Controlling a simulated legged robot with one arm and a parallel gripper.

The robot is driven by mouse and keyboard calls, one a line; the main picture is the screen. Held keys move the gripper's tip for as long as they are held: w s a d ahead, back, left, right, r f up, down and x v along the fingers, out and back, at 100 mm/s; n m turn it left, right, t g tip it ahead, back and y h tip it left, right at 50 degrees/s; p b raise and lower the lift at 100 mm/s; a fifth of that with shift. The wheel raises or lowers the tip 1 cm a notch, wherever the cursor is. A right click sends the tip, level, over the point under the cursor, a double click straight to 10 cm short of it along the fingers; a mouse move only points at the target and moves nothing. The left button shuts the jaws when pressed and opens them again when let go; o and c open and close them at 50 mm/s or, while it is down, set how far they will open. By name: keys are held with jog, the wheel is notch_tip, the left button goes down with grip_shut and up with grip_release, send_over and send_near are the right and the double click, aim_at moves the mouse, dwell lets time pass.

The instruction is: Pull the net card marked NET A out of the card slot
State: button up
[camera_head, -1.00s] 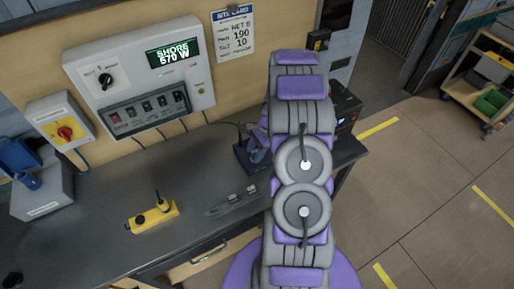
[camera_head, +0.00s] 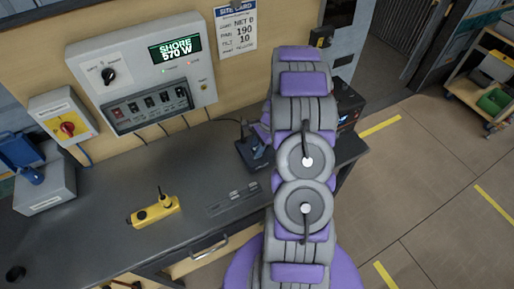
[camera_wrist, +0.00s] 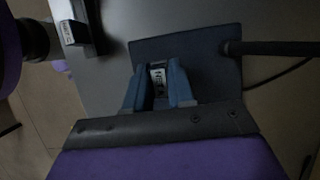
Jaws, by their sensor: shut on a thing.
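In the wrist view my gripper (camera_wrist: 158,72) has its two blue fingers closed on a small white-faced card (camera_wrist: 158,82). Its dark print is too small to read surely. Behind the fingers is a dark blue plate-like unit (camera_wrist: 205,52), with a black rod at its right. In the head view this blue unit (camera_head: 254,152) sits on the bench, left of my arm, and my arm hides most of the gripper. Whether the card is still seated in a slot cannot be told.
A low dark rack (camera_head: 233,202) with small pieces lies on the bench (camera_head: 110,230). A yellow handset (camera_head: 154,211) lies left of it. The wall panel (camera_head: 140,75) reads SHORE 570 W. The site card (camera_head: 237,28) shows NET B. Floor right of my arm is open.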

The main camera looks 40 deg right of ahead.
aim_at(254, 149)
jog(key=shift+r+p, duration=0.95)
jog(key=shift+r, duration=0.65)
grip_shut()
jog(key=shift+r+p, duration=1.15)
jog(key=shift+r, duration=0.25)
